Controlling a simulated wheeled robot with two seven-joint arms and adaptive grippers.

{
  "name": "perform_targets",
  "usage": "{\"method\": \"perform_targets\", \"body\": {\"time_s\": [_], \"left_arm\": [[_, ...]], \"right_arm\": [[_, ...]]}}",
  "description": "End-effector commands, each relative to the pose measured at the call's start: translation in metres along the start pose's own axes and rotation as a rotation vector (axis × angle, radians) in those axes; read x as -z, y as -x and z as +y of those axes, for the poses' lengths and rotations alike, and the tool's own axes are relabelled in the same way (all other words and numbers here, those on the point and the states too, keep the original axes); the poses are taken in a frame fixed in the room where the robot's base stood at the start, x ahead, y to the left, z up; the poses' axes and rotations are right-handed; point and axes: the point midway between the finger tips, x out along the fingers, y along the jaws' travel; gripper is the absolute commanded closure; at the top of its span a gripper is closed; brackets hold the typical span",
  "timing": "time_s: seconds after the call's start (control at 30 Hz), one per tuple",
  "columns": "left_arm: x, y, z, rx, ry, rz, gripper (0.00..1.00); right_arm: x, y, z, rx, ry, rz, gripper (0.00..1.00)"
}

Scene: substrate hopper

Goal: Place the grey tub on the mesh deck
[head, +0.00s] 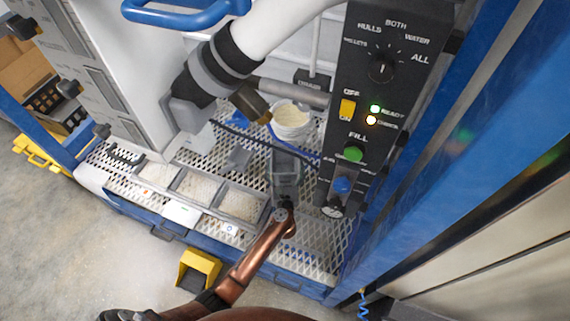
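The pale grey tub (291,132) is upright below the hopper spout, with cream-coloured material inside. The mesh deck (305,238) is a metal grid spread below and around it. My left gripper (285,153) reaches in from the bottom of the head view, with its front end at the near side of the tub. Its fingers are hidden by its own body, so I cannot tell whether they are open or touch the tub. The tub's base is partly hidden, so I cannot tell whether it rests on the mesh. My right gripper is not in view.
A black control panel (384,100) stands close on the right, beside a blue post (440,130). A brown-tipped spout (250,104) is left of the tub. Trays of pale material (241,205) and a grey scoop (238,160) are left. A yellow pedal (200,266) is below.

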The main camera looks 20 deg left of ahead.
Motion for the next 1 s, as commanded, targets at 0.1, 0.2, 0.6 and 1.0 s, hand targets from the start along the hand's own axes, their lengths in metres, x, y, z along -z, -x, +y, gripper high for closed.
{"method": "perform_targets", "body": {"time_s": [0.1,0.2,0.6,1.0], "left_arm": [[0.0,0.0,0.0,0.0,0.0,0.0,0.1],[0.0,0.0,0.0,0.0,0.0,0.0,0.1],[-0.003,0.026,0.001,-0.001,0.001,0.002,0.1],[-0.003,0.104,0.0,-0.001,0.001,0.001,0.1]], "right_arm": [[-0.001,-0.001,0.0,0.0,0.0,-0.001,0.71],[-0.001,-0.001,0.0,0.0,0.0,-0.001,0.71],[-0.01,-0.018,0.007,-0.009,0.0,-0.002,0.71],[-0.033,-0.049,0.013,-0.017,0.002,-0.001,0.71]]}}
